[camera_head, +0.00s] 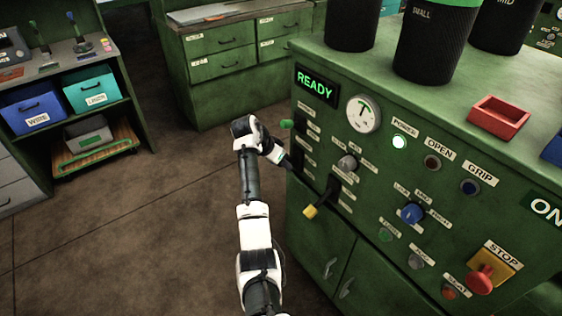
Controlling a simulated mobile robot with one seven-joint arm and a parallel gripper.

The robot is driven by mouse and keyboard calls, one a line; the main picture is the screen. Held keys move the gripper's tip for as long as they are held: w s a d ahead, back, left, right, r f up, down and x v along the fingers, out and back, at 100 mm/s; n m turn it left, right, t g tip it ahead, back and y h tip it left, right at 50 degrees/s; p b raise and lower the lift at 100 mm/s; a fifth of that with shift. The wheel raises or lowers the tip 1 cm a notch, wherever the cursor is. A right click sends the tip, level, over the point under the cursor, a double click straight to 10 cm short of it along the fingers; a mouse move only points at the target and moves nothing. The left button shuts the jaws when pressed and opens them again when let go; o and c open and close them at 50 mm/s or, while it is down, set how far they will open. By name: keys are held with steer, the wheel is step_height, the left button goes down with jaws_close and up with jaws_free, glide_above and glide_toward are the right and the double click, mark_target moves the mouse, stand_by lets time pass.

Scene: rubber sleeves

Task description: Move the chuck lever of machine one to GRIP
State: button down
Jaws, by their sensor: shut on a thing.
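Machine one appears to be the green machine (318,140) filling the right side. Its front panel carries a lever with a green knob (286,124) at the left edge and a black lever with a yellow knob (310,211) lower down. The labels beside both are too small to read, so I cannot tell which is the chuck lever. The OPEN lamp (432,162) and GRIP lamp (470,187) look dark. My gripper (284,160) is at the panel's left edge, below the green knob and above the yellow one. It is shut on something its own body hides.
The READY display (316,86) and a white lamp (399,142) are lit. A grey knob (347,162), a blue knob (412,213) and the red STOP button (482,280) project from the panel. A red tray (499,118) sits on top. The floor to the left is clear.

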steer(key=shift+w+r+y, duration=0.1)
steer(key=shift+r+y, duration=0.1)
steer(key=shift+y, duration=0.1)
steer(key=c, duration=1.1)
jaws_free()
steer(key=shift+o, duration=0.2)
steer(key=v, duration=1.3)
steer(key=shift+a+r+b, duration=0.2)
steer(key=shift+r+b, duration=0.1)
steer(key=shift+b, duration=0.05)
steer(key=shift+w, duration=0.1)
